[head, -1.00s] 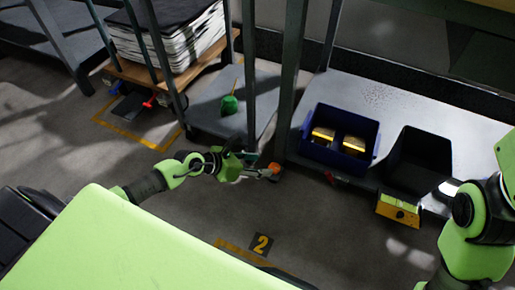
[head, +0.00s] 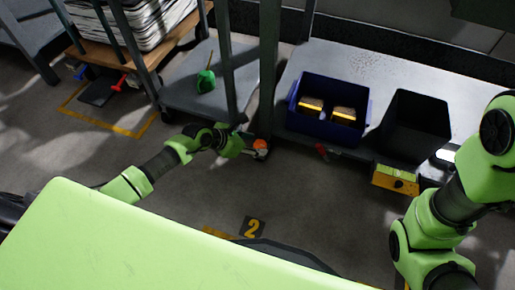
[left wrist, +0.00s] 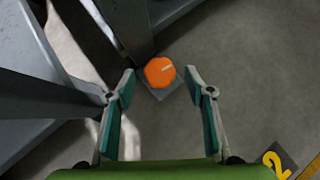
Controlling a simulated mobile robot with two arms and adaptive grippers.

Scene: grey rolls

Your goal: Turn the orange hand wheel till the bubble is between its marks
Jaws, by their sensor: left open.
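The orange hand wheel (head: 261,147) sits low by the foot of a grey rack post. In the left wrist view the wheel (left wrist: 159,72) has a pale line on its face and a grey square plate under it. My left gripper (head: 246,146) is open; in the left wrist view its two teal fingers (left wrist: 160,84) stand apart, one on each side of the wheel as seen, with no clear contact. A yellow box (head: 394,181) with a yellow-green top strip and a dark knob is at the shelf's front edge. I cannot make out a bubble or marks. My right gripper is out of view.
A blue bin (head: 328,113) with two packages and a black bin (head: 415,127) stand on the low grey shelf. A green item (head: 205,81) lies on the left shelf. Grey posts rise close to my left gripper. The floor before the shelves is clear around the "2" sign (head: 252,228).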

